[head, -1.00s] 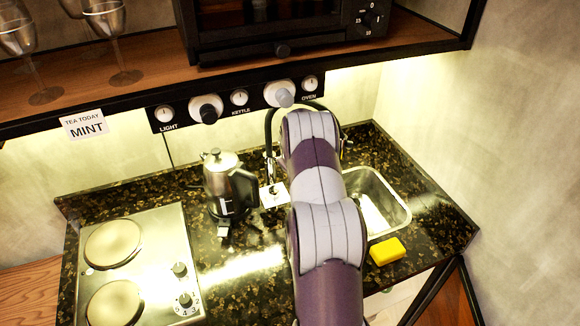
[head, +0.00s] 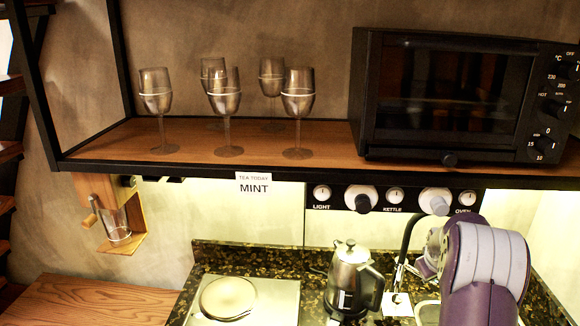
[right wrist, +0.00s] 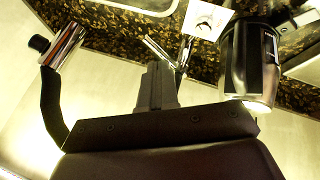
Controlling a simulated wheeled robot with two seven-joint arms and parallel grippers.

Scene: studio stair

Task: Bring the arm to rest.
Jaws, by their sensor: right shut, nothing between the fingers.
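My right arm (head: 485,265) stands at the lower right of the head view, in front of the counter's sink end. It hides its own gripper there. In the right wrist view my right gripper (right wrist: 157,70) is shut and empty, with the fingers together. It is near the black tap with its chrome end (right wrist: 63,55) and the steel kettle (right wrist: 249,60), apart from the kettle in the picture. I cannot tell its exact distance from the tap. My left gripper is in neither view.
The kettle (head: 350,281) stands on the dark counter beside the hob (head: 262,306). Above are a knob panel (head: 395,198) and a wooden shelf (head: 320,146) holding several wine glasses (head: 225,100) and a black oven (head: 455,95). A wooden holder with a glass (head: 116,222) hangs left.

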